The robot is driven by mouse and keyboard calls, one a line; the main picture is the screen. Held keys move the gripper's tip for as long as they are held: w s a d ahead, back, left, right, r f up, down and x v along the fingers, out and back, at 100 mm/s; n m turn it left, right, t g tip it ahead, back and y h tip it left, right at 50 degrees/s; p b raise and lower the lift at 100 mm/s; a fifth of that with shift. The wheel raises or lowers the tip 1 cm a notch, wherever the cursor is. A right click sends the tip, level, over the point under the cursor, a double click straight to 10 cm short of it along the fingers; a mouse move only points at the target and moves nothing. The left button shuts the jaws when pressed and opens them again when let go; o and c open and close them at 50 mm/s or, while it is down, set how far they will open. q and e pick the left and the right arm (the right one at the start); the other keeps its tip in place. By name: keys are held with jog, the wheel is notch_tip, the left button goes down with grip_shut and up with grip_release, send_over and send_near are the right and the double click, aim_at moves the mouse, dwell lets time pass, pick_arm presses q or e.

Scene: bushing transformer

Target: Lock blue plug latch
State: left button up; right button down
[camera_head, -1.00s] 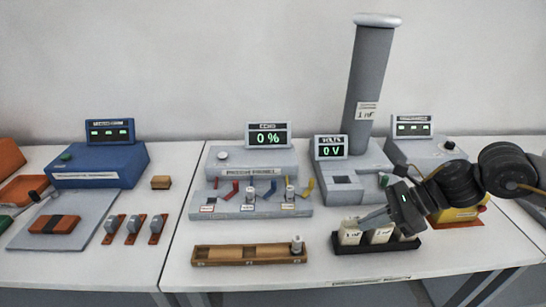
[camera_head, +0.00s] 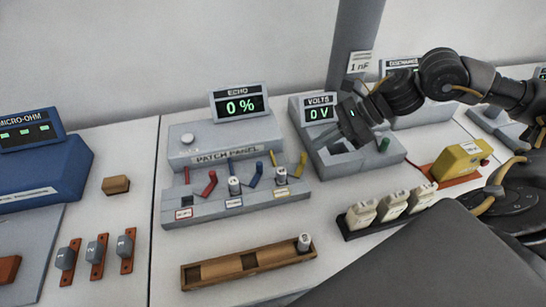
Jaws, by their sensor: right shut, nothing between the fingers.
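The grey patch panel (camera_head: 222,144) stands in the middle with its front row of sockets. A pale plug (camera_head: 234,187) stands upright at the blue-labelled position, and the blue latch (camera_head: 255,176) sticks up at a tilt to its right. Another plug (camera_head: 281,177) stands at the yellow position, beside the yellow latch (camera_head: 301,164). The red latch (camera_head: 210,183) is tilted up beside a dark socket without a plug. My right gripper (camera_head: 360,137) is shut and empty over the volts unit, to the right of the panel. My left gripper is out of view.
A wooden tray (camera_head: 230,269) with one plug (camera_head: 304,242) lies in front of the panel. The volts unit (camera_head: 333,169) and a tall grey column stand at right. A black rack (camera_head: 352,232) holds three pale blocks. A yellow box (camera_head: 460,160) is farther right.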

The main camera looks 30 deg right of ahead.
jog(key=p+x, duration=0.4)
jog(key=x, duration=0.6)
jog(key=shift+w, duration=0.15)
jog(key=shift+w+a+r+p, duration=0.1)
jog(key=shift+w+a+p, duration=0.15)
jog(key=shift+a+p, duration=0.25)
jog(key=shift+w+a+r+p, duration=0.1)
jog(key=shift+w+a+p, duration=0.2)
jog(key=shift+a, duration=0.3)
jog(key=shift+w+a+f+p, duration=0.1)
jog(key=shift+w+a+p, duration=0.05)
jog(key=shift+a, duration=0.2)
jog(key=shift+w+a+f+p, duration=0.1)
jog(key=shift+a+f+p, duration=0.05)
jog(key=shift+a, duration=0.2)
